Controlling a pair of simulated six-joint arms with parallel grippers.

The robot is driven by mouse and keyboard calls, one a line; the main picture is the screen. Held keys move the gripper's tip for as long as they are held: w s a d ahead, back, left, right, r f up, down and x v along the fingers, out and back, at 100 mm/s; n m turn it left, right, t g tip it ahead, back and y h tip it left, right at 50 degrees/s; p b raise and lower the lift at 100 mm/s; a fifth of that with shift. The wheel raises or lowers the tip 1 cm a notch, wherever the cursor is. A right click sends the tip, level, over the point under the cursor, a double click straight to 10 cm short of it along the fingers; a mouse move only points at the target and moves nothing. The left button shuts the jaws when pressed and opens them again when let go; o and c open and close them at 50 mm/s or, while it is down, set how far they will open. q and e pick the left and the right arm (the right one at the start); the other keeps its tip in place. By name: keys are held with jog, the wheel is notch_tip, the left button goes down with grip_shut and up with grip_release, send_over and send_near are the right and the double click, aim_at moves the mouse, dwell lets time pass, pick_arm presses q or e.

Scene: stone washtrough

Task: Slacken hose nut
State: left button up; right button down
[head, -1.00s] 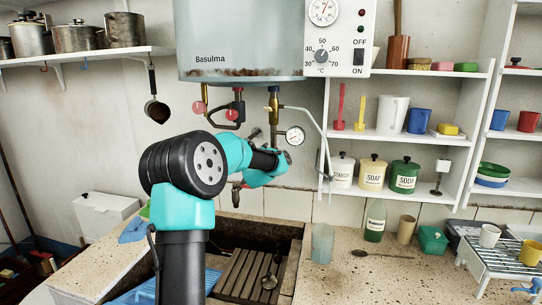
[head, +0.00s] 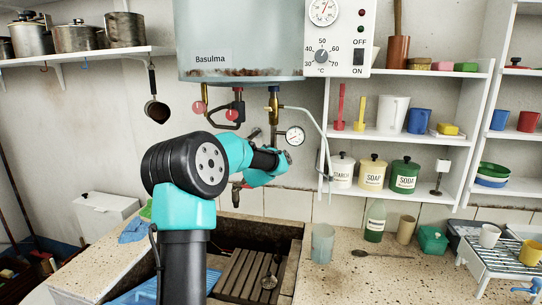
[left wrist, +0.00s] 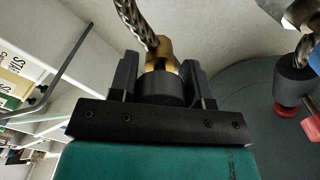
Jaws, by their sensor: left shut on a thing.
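The brass-coloured hose nut (left wrist: 164,50) shows in the left wrist view, at the end of a braided metal hose (left wrist: 134,18). My left gripper (left wrist: 160,68) has its two dark fingers on either side of the nut and is shut on it. In the head view my turquoise and black left arm reaches up to the pipework under the boiler (head: 240,40). There the arm's own wrist hides the fingertips and the nut. My right gripper is in neither view.
A pressure gauge (head: 295,136) and a thin pale pipe (head: 318,125) are close to the right of my wrist. Below is the stone trough with a slatted rack (head: 240,272). A glass tumbler (head: 322,243) stands on the counter at right. Shelves with canisters stand farther right.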

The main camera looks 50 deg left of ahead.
pick_arm(q)
jog(key=shift+n, duration=0.5)
jog(key=n, duration=1.2)
jog(key=shift+d+n, duration=0.1)
jog(key=shift+n, duration=0.2)
jog(key=n, duration=1.3)
jog(key=shift+w, duration=0.1)
jog(key=o, duration=0.9)
jog(key=shift+o, duration=0.2)
